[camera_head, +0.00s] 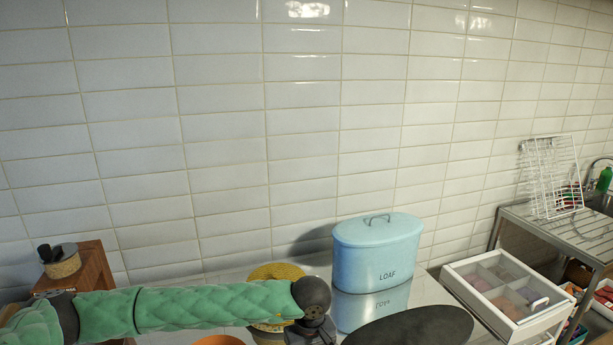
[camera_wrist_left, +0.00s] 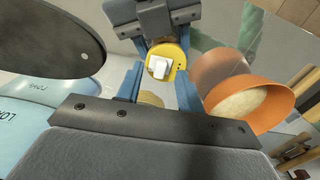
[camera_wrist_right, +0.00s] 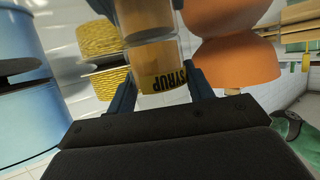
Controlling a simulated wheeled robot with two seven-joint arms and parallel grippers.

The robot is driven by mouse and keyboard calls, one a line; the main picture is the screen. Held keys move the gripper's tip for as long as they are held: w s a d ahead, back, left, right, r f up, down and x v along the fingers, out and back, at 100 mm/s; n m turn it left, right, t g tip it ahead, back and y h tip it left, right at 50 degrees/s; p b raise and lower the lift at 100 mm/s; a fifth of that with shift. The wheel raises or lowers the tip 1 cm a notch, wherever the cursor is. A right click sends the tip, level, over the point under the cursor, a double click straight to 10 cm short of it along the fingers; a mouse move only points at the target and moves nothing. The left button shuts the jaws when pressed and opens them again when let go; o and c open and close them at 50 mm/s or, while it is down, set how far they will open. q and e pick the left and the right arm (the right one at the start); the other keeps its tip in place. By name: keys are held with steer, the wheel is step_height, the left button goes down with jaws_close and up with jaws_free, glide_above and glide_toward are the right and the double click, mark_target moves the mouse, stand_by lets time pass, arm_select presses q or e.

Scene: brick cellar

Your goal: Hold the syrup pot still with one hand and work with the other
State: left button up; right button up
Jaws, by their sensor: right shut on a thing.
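The syrup pot (camera_wrist_right: 162,65) is a clear jar of amber syrup with a yellow label. It stands between the fingers of my right gripper (camera_wrist_right: 163,92), which is shut on its sides. In the left wrist view the pot's round yellow lid (camera_wrist_left: 172,52) has a white square knob (camera_wrist_left: 159,68). My left gripper (camera_wrist_left: 160,80) is open, its fingers apart on either side of the lid and knob; contact cannot be told. In the head view my left gripper (camera_head: 313,332) is at the bottom edge, and the pot and right gripper are not seen.
An orange bowl (camera_wrist_left: 268,97) of pale contents stands close beside the pot. A yellow woven thing (camera_head: 277,272), a blue LOAF bin (camera_head: 378,247) and a dark oval disc (camera_head: 412,327) are close by. A white divided box (camera_head: 507,291) lies right, a wooden block (camera_head: 88,262) left.

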arm_select(q)
steer(key=shift+r, duration=3)
arm_select(e)
steer(key=o, duration=1.1)
steer(key=shift+o, duration=0.2)
steer(key=shift+s+d, duration=0.1)
steer(key=v, duration=1.1)
steer(key=shift+s+d+r, duration=0.15)
steer(key=shift+s+d, duration=0.1)
steer(key=shift+d, duration=0.05)
